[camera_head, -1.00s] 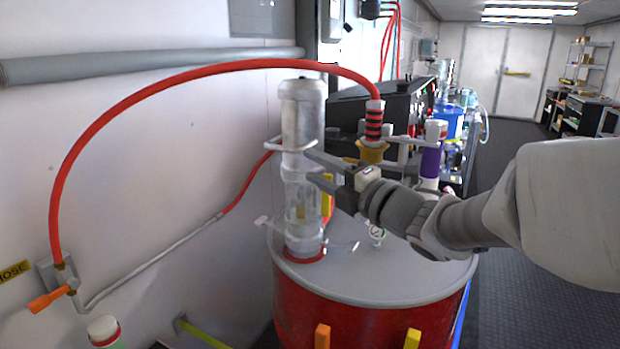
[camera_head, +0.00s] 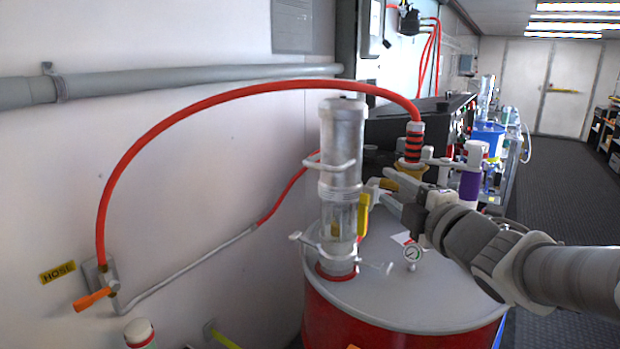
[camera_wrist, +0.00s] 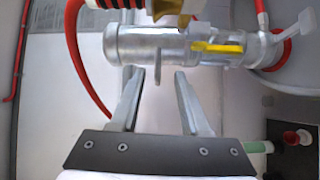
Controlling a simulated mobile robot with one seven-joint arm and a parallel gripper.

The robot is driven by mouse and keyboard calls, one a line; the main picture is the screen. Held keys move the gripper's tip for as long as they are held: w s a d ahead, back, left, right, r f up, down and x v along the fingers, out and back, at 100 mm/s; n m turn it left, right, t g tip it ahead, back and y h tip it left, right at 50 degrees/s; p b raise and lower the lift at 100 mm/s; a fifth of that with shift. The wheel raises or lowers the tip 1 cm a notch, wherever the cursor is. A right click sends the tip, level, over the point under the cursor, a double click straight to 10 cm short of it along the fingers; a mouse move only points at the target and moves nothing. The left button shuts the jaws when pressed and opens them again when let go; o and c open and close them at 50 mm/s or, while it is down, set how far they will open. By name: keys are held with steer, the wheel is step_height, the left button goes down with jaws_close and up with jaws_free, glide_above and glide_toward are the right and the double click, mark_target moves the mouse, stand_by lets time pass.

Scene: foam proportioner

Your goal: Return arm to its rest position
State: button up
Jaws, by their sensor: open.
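My gripper (camera_head: 388,196) is at the right of the clear and grey cylinder (camera_head: 341,150), which stands upright on the red drum's grey lid (camera_head: 440,290). In the wrist view the two fingers of my gripper (camera_wrist: 160,78) are apart with nothing held between them. The cylinder (camera_wrist: 150,45) lies across that view just beyond the fingertips, with a yellow handle (camera_wrist: 218,47) on it. I cannot tell how large the gap to the cylinder is. My arm comes in from the right side of the head view.
A red hose (camera_head: 240,92) arches from the wall valve with the orange handle (camera_head: 92,300) to a black-and-red striped coupling (camera_head: 414,142). Free floor (camera_head: 570,200) lies at the right.

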steer(key=s+d+f+m+g+h+p, duration=0.3)
steer(key=s+d+m+h, duration=0.4)
steer(key=m, duration=0.7)
steer(key=s+a+f+m+g+p, duration=0.1)
steer(key=s+a+f+m+g, duration=0.1)
steer(key=s, duration=0.6)
steer(key=s+a+f+m+g+y+p, duration=0.1)
steer(key=s+a+f+m+g, duration=0.2)
steer(key=s+a+m+g, duration=0.2)
steer(key=s+g, duration=0.1)
steer(key=s, duration=0.1)
steer(key=shift+s, duration=0.4)
steer(key=shift+a, duration=0.1)
steer(key=shift+c, duration=0.3)
